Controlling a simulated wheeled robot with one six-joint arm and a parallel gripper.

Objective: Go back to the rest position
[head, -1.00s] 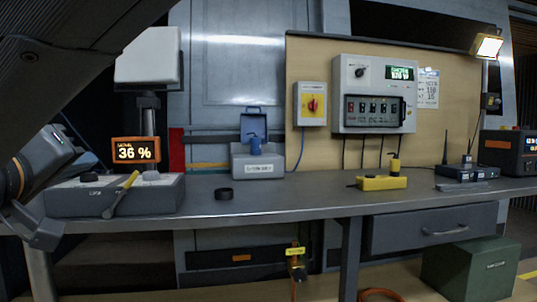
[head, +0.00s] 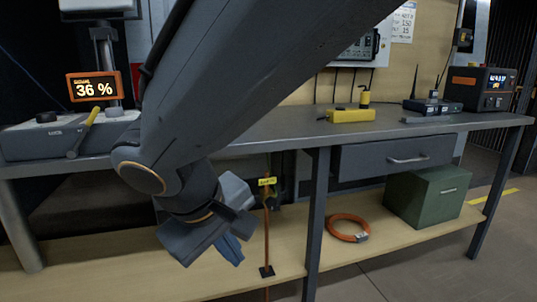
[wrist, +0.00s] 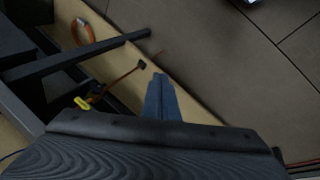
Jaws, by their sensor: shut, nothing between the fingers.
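My gripper (head: 232,250) hangs low in front of the bench, pointing down near the lower shelf, with my arm reaching across the middle of the head view. In the wrist view its blue fingers (wrist: 160,98) lie together with nothing between them. My arm hides the middle of the bench top.
A grey bench top (head: 285,128) runs across, with a yellow device (head: 350,115) on it. On the lower shelf (head: 110,275) are an orange coil (head: 347,228) and a green box (head: 427,195). An orange cable with a yellow tag (head: 267,182) hangs close to my gripper. Floor lies in front.

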